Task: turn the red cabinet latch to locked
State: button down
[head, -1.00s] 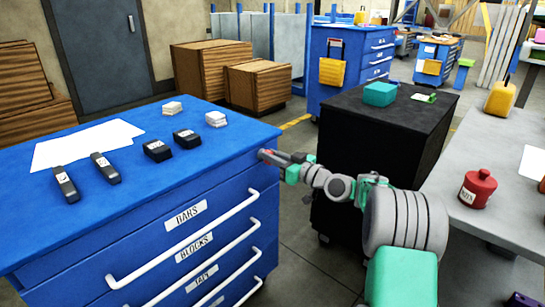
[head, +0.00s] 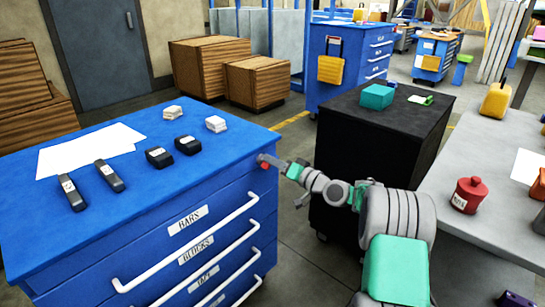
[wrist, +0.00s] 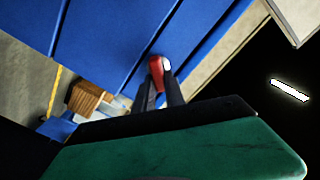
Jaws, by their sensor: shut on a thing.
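The red latch (head: 264,164) is on the upper right side of the blue cabinet (head: 235,185), just below the top edge. In the wrist view, the latch (wrist: 156,67) shows as a rounded red piece with a pale end against the blue panel. My gripper (head: 272,162) reaches it from the right. In the wrist view, the two dark fingers of my gripper (wrist: 164,88) are closed around the latch's near part. The fingers hide part of the latch, and I cannot read a locked mark.
Dark bars (head: 72,193), small blocks and white paper (head: 90,150) lie on the cabinet top. White drawer handles (head: 190,250) stick out in front. A black cabinet (head: 385,125) stands behind my arm. A grey bench (head: 490,215) with a red can (head: 469,194) is at the right.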

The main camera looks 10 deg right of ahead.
jog(key=shift+w+d+f+m+p, duration=0.15)
jog(key=shift+m+p, duration=0.8)
jog(key=shift+m, duration=0.7)
jog(key=shift+s+a+f+m+p, duration=0.1)
jog(key=shift+m+p, duration=0.85)
jog(key=shift+m, duration=0.65)
jog(key=shift+w+d+f+m+p, duration=0.15)
jog(key=shift+m+p, duration=0.8)
jog(key=shift+m, duration=0.7)
jog(key=shift+s, duration=0.1)
jog(key=c, duration=1.4)
grip_release()
jog(key=v, duration=0.7)
jog(key=shift+s+d, duration=0.25)
jog(key=shift+s, duration=0.05)
